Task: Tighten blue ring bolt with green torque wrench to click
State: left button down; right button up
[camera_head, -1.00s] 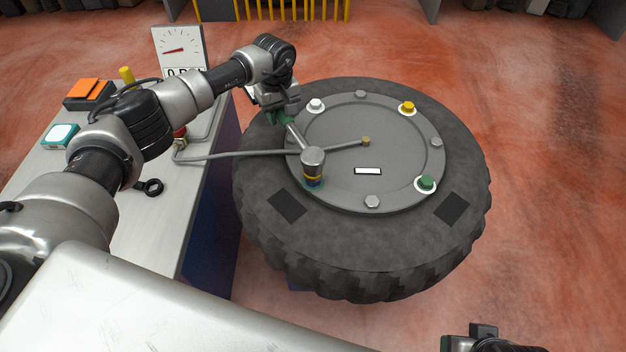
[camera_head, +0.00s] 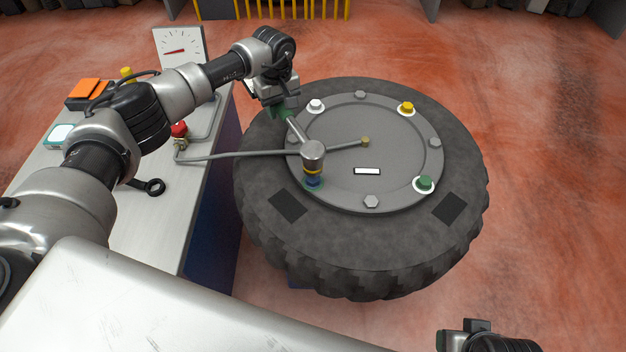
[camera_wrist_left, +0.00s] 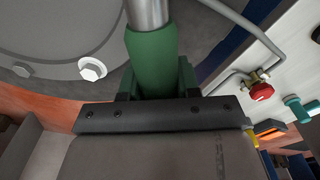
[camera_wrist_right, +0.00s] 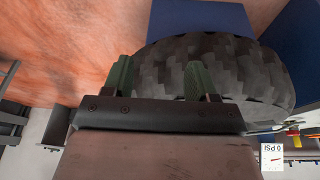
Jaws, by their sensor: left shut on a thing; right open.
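The torque wrench's grey shaft and round head (camera_head: 313,152) lie over the left edge of the wheel hub. The head, with a yellow band, sits over the blue ring bolt (camera_head: 313,183), mostly hidden beneath it; a little blue shows at the base. My left gripper (camera_head: 281,108) is shut on the wrench's green handle (camera_wrist_left: 152,60), at the hub's upper-left edge. The wrench appears upright at its head, and I cannot tell how far the bolt is turned. My right gripper (camera_wrist_right: 158,78) is open and empty, low in front of the tire.
The tire (camera_head: 370,250) carries white (camera_head: 316,105), yellow (camera_head: 406,107) and green (camera_head: 425,183) bolts. A grey hose (camera_head: 240,154) crosses from the bench to the hub.

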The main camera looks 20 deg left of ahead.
pick_arm(q)
jog(key=shift+r, duration=0.3)
pick_arm(e)
jog(key=shift+w+f, duration=0.25)
jog(key=shift+f, duration=0.1)
jog(key=shift+a, duration=0.1)
pick_arm(q)
jog(key=shift+r, duration=0.2)
jog(key=shift+r+p, duration=0.15)
jog(key=shift+p, duration=0.2)
jog(key=shift+r+p, duration=0.55)
jog(key=shift+r, duration=0.3)
jog(key=shift+r+p, duration=0.45)
jog(key=shift+r, duration=0.35)
pick_arm(e)
notch_tip(320, 180, down, 9)
jog(key=shift+w+g, duration=0.3)
jog(key=shift+g, duration=0.1)
pick_arm(q)
jog(key=shift+w, duration=0.15)
pick_arm(e)
jog(key=shift+a, duration=0.1)
